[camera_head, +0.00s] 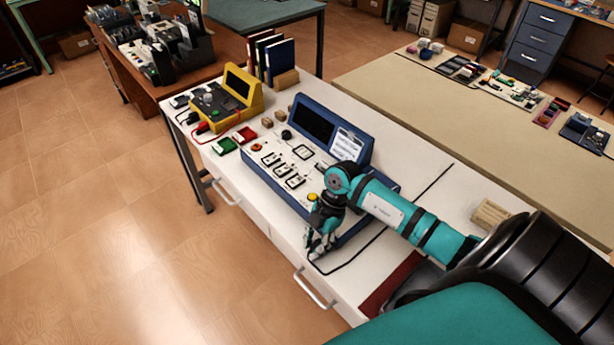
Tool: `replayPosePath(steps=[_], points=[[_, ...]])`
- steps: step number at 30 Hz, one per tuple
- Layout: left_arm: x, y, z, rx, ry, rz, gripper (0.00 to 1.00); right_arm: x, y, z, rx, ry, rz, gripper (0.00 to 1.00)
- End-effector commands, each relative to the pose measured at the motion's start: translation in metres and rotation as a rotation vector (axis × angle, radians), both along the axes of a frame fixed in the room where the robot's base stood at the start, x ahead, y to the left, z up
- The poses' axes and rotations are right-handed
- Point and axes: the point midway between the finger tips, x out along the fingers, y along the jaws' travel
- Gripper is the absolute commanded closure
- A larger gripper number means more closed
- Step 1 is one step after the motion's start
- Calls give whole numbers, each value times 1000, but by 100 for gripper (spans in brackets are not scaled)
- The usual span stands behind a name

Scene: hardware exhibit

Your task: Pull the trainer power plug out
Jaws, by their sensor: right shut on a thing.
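The trainer (318,125) is a blue console with a sloped dark screen, a white label and a pale panel of switches. It stands on the white bench. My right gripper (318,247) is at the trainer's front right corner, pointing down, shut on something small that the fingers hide. I take it to be the power plug, which I cannot make out. A black cord (355,258) runs on the bench top beside the fingers, and a dark line continues behind my arm to the upper right. My left gripper is not in view.
A yellow instrument (225,100) with red leads stands at the bench's far left end. Green and red blocks (244,135) lie near it, with binders (275,58) behind. A dark red mat (391,283) lies near my arm. A beige table (430,105) stands beyond.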

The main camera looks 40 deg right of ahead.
Motion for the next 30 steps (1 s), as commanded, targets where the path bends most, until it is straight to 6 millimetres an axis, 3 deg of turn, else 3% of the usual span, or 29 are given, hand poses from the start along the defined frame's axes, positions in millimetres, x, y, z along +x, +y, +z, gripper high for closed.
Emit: replayPosePath(steps=[6, 9, 10, 15, 19, 22, 24, 30], points=[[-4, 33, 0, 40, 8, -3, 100, -1, 2, 1, 12, 2, 6, 100], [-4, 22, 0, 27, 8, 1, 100, -1, 2, 1, 12, 1, 5, 100], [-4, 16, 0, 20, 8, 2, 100, -1, 1, 1, 12, 1, 5, 74], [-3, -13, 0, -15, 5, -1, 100, -1, 0, 0, 8, 1, 4, 54], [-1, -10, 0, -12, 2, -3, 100, -1, -1, 1, 6, 1, 2, 54], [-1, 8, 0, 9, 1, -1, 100, -1, -2, 1, 5, 1, 2, 54], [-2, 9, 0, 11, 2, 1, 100, 0, -3, 3, 4, 0, 2, 54], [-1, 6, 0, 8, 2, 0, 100, 1, -14, 30, 0, -3, 3, 54]])
